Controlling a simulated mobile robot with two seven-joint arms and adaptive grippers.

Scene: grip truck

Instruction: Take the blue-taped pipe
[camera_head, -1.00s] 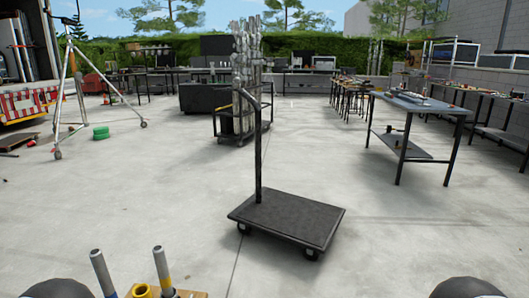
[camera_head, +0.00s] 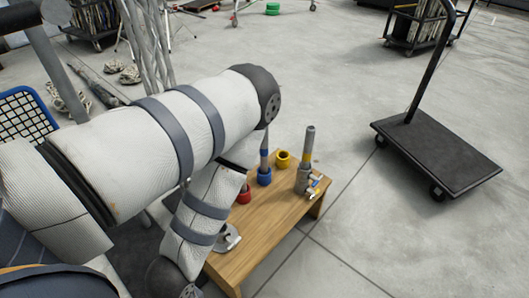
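A wooden bench (camera_head: 270,222) stands low in the middle of the view. On it, a thin grey pipe with a blue band (camera_head: 264,153) stands upright in a blue holder (camera_head: 264,177). Its upper end is partly covered by my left arm. A thicker grey pipe (camera_head: 309,142) with a yellowish band stands to its right. My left arm comes in from the left, bends above the bench and points down to the lower edge. I see no fingers of my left gripper. My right gripper is not in view.
A red holder (camera_head: 244,195), an empty yellow holder (camera_head: 283,160) and a metal fitting (camera_head: 228,238) are on the bench. A black cart (camera_head: 440,150) stands right. Metal poles (camera_head: 150,50) and a blue crate (camera_head: 25,115) are left. The floor at lower right is clear.

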